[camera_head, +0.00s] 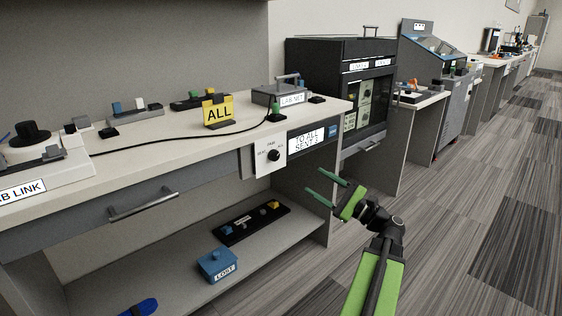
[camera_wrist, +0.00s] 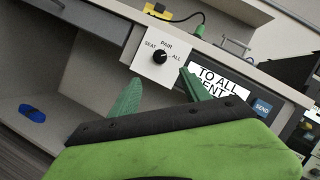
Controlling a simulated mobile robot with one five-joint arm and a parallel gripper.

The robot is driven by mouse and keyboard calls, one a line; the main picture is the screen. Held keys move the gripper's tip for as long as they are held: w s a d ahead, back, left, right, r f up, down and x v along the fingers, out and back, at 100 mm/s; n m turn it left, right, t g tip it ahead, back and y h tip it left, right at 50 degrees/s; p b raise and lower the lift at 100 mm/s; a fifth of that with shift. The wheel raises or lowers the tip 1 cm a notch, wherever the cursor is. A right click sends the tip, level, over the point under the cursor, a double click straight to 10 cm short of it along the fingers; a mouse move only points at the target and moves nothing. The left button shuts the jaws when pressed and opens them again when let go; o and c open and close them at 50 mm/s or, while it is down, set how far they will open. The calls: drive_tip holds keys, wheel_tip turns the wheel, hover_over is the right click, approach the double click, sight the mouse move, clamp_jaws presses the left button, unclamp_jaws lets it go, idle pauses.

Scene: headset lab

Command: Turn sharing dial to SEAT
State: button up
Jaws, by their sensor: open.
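The sharing dial (camera_head: 273,155) is a small black round knob on a white square plate on the bench's front edge. In the wrist view the dial (camera_wrist: 160,58) has SEAT at its left, PAIR above and ALL at its right. I cannot tell surely which word its pointer faces. My gripper (camera_head: 313,180) is open and empty, to the right of and lower than the dial in the head view. In the wrist view its green fingers (camera_wrist: 161,76) spread below the dial, apart from it.
A screen reading TO ALL (camera_head: 305,139) and a blue SEND button (camera_wrist: 262,107) are right of the dial. A yellow ALL sign (camera_head: 218,111) stands on the bench. A blue LOST box (camera_head: 217,265) sits on the lower shelf. Floor right of the bench is clear.

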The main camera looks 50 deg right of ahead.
sight(277, 158)
drive_tip(key=p+x, duration=0.3)
drive_tip(key=x, duration=1.1)
drive_tip(key=shift+w+p, duration=0.3)
drive_tip(key=shift+p, duration=0.1)
drive_tip(key=shift+c, duration=0.2)
clamp_jaws()
